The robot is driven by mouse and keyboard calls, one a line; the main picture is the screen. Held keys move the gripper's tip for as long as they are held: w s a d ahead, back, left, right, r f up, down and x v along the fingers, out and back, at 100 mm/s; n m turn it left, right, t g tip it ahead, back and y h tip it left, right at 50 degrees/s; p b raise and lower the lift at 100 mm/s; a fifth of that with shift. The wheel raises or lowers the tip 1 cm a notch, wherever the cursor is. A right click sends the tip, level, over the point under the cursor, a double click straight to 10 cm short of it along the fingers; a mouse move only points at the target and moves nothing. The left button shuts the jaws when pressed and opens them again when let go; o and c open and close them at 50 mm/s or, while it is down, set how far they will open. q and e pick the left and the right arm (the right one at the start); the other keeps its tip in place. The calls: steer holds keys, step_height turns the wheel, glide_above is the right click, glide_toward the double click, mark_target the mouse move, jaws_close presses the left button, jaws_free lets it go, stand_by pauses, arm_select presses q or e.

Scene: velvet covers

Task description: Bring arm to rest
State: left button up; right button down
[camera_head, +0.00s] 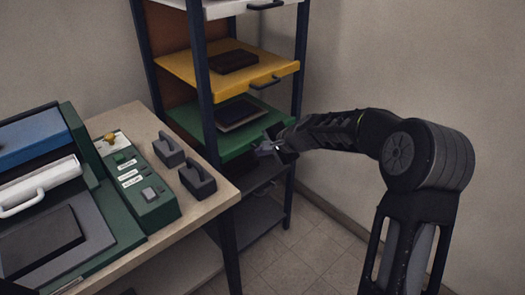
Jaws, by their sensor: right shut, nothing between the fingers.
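My right arm comes in from the right side of the picture and bends toward the shelf rack. My right gripper (268,149) is at its end, in front of the rack by the right part of the green shelf (245,137). It is shut with nothing between its fingers. I cannot tell whether it touches the shelf's edge. My left gripper is not in view.
The rack also has a yellow shelf (275,72) with a dark flat object (232,61). A table (215,201) at left bears a green machine (150,207) with buttons and two dark handled blocks (168,150) (197,180). Tiled floor (310,255) is clear below the arm.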

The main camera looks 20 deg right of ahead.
stand_by(0.3)
steer(key=s+a+f+n+g, duration=0.1)
steer(key=s+a+f+n, duration=0.1)
steer(key=s+a+f, duration=0.3)
steer(key=s+f+n+g+h, duration=0.1)
steer(key=s+f+n, duration=0.15)
steer(key=f, duration=0.55)
steer(key=s+a+f+n+g, duration=0.1)
steer(key=s+a+f+n, duration=0.1)
steer(key=s+a+f, duration=0.3)
steer(key=s+a+f+n+g+p, duration=0.1)
steer(key=s+a+f+n, duration=0.1)
steer(key=s+a, duration=0.3)
steer(key=s+a+f+n+g+y, duration=0.1)
steer(key=s+a+f, duration=0.4)
steer(key=s, duration=0.7)
steer(key=s+a+f+n+g+y+p, duration=0.1)
steer(key=s+a+f+n+g, duration=0.2)
steer(key=s, duration=0.5)
steer(key=shift+s+a+f+p, duration=0.4)
steer(key=shift+a+f, duration=0.3)
steer(key=shift+a, duration=0.25)
